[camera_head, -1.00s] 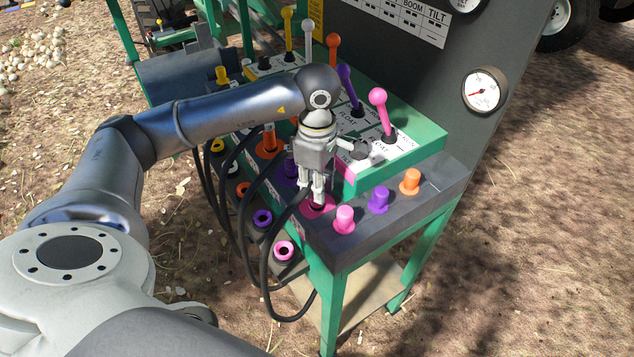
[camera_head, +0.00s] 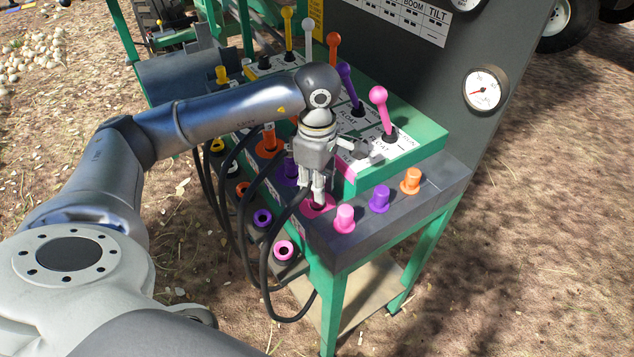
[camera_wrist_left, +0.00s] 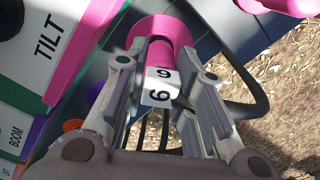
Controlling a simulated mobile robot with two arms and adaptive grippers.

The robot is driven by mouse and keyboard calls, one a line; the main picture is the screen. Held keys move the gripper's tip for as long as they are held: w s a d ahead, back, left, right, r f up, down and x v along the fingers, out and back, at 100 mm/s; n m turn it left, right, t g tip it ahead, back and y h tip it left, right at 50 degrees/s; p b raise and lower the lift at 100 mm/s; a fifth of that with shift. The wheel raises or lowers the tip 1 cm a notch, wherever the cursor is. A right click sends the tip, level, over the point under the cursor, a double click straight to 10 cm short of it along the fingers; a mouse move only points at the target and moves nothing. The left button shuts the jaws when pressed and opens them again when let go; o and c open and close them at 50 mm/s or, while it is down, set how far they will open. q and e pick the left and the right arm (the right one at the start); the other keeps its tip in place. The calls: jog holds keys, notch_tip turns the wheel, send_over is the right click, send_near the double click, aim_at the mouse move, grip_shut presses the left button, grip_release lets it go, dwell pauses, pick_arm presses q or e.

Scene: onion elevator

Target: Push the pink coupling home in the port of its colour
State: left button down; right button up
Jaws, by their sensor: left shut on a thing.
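My left gripper (camera_head: 318,188) points down at the pink port (camera_head: 330,202) at the near corner of the green-framed bench. In the left wrist view the gripper (camera_wrist_left: 163,75) is shut on the pink coupling (camera_wrist_left: 184,52), which carries a white label. The coupling's far end meets the pink port ring (camera_wrist_left: 148,28) and lines up with it. How deep it sits inside is hidden. In the head view the fingers mostly cover the coupling. My right gripper is not in view.
Pink (camera_head: 344,219), purple (camera_head: 379,199) and orange (camera_head: 410,181) caps stand on the bench's right edge. A pink lever (camera_head: 380,108) and a purple lever (camera_head: 347,84) rise behind my gripper. Black hoses (camera_head: 263,240) hang at the front beside a lower row of coloured holders (camera_head: 283,251).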

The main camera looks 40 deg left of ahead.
pick_arm(q)
jog(key=c, duration=1.1)
grip_release()
jog(key=o, duration=0.4)
jog(key=shift+c, duration=0.2)
jog(key=shift+r, duration=0.1)
jog(key=shift+r+p, duration=2.05)
jog(key=shift+r, duration=1.35)
jog(key=shift+f, duration=0.1)
